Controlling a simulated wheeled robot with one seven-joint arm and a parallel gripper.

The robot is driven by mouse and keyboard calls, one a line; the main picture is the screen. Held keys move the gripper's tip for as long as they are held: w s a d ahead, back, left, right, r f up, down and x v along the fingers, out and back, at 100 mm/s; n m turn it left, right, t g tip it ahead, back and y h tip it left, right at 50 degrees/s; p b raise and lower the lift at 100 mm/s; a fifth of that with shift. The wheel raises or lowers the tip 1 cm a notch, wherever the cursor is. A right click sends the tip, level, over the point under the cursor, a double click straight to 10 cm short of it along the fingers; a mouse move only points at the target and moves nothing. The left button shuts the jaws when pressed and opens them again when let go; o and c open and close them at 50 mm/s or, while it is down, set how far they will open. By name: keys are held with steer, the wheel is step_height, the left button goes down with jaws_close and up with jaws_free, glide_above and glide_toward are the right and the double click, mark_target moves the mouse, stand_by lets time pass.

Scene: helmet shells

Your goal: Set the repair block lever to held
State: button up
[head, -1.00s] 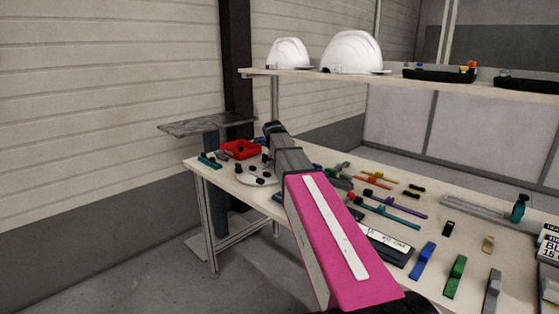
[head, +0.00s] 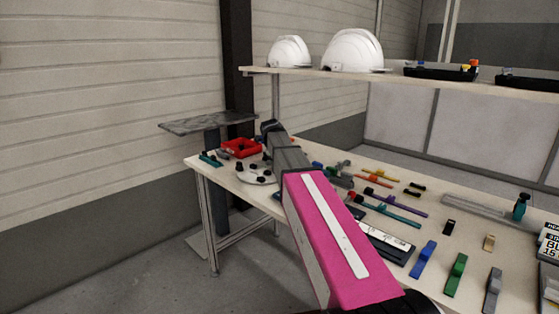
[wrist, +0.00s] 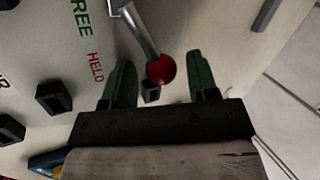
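In the wrist view, the repair block lever is a silver rod (wrist: 140,30) ending in a red ball knob (wrist: 161,69). The rod rises from the upper edge of the picture, and its pivot is mostly out of view. The knob appears between the two green fingers of my gripper (wrist: 160,82). The fingers stand apart, with a gap visible on each side of the knob. In the head view, my arm hides the lever and fingers.
Black blocks (wrist: 54,97) stand on the panel to the left of my gripper. In the head view, a red bin (head: 241,148) sits at the table's far left corner. Tools and coloured clips cover the table (head: 465,235) to the right. White helmets (head: 352,52) stand on the shelf above.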

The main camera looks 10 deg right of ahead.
steer(key=shift+r, duration=0.1)
steer(key=v, duration=1)
steer(key=shift+s+r, duration=0.2)
steer(key=shift+r, duration=0.05)
steer(key=shift+a, duration=0.15)
